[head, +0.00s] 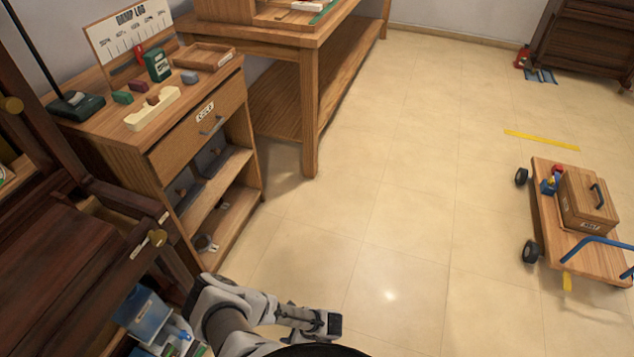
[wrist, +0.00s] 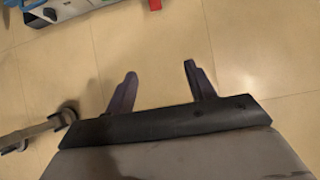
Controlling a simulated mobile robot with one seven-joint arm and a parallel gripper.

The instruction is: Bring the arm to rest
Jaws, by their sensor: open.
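My arm (head: 233,318) shows at the bottom of the head view, folded low over the tiled floor, beside the dark wooden furniture. The dark end piece near its right end (head: 328,324) shows there, but the fingers cannot be made out. In the wrist view my gripper (wrist: 160,80) points at the bare floor. Its two dark fingers stand apart with nothing between them.
A wooden cabinet (head: 163,154) with a drawer and small blocks on top stands at the left, with a workbench (head: 312,90) behind it. A wheeled cart (head: 546,222) carrying a wooden box (head: 588,203) stands at the right. The middle floor (head: 400,190) is clear.

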